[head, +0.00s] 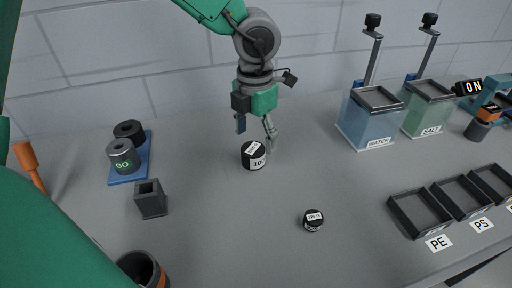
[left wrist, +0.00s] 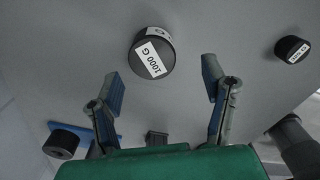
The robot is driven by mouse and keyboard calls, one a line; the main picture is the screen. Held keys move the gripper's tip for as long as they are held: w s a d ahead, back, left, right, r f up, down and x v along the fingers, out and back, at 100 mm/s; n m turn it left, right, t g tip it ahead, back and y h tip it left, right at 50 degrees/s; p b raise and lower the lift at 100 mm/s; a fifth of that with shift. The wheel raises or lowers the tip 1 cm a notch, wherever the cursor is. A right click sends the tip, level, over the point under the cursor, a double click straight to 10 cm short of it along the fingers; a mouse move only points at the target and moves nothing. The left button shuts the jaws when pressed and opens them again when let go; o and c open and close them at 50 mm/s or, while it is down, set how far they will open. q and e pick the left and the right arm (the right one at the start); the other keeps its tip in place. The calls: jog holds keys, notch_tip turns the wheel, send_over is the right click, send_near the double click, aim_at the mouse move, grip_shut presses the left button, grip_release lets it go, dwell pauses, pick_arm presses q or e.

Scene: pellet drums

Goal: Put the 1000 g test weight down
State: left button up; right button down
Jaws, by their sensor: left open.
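The 1000 g test weight (head: 253,155) is a black cylinder with a white label. It stands upright on the grey table, just below my left gripper in the head view. In the left wrist view the weight (left wrist: 152,53) shows its "1000 G" label, beyond the fingertips and between their lines. My left gripper (head: 256,131) is open and empty, its fingers pointing down. In the left wrist view both fingers of the gripper (left wrist: 160,72) are spread apart, with nothing between them. My right gripper is not in view.
A smaller black labelled disc (head: 313,220) lies to the right. WATER (head: 368,120) and SALT (head: 428,109) tanks stand back right. Dark bins (head: 420,211) line the right front.

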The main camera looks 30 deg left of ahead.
aim_at(253, 149)
pick_arm(q)
jog(key=r, duration=0.2)
jog(key=a+r, duration=0.1)
jog(key=r, duration=0.1)
jog(key=shift+a+r+p, duration=0.1)
jog(key=shift+r+p, duration=0.2)
jog(key=shift+a+r, duration=0.3)
jog(key=shift+r, duration=0.15)
jog(key=shift+d+r, duration=0.2)
jog(key=shift+d, duration=0.55)
jog(key=shift+a, duration=0.15)
